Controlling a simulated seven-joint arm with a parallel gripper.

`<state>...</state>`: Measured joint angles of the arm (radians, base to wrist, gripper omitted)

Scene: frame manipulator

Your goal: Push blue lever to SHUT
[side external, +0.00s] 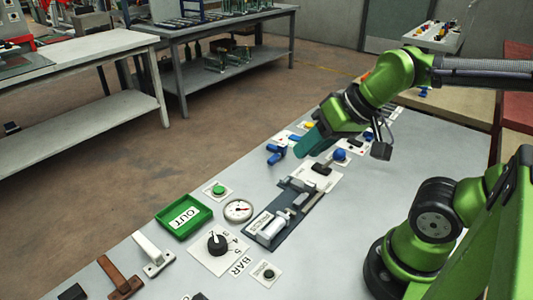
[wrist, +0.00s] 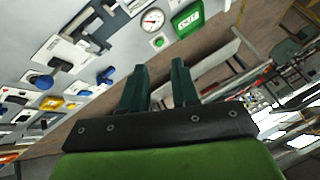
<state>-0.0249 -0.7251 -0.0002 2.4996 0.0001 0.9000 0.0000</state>
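The blue lever (side external: 276,152) stands at the far-left edge of the grey panel table, just left of my gripper in the side view. It also shows in the wrist view (wrist: 105,76), left of my fingers. No SHUT label is readable in either view. My gripper (side external: 308,146) has teal fingers and hangs above the panel, close to the lever; contact cannot be made out. In the wrist view the two fingers of my gripper (wrist: 159,72) stand apart with nothing between them. My gripper hides part of the panel behind it.
A blue round knob (side external: 340,154) sits right of my gripper. A metal slide fixture (side external: 270,224), a gauge (side external: 238,210), a green button (side external: 218,190), a green OUT tray (side external: 172,222) and a black dial (side external: 217,243) lie nearer the camera. Floor lies beyond the table's left edge.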

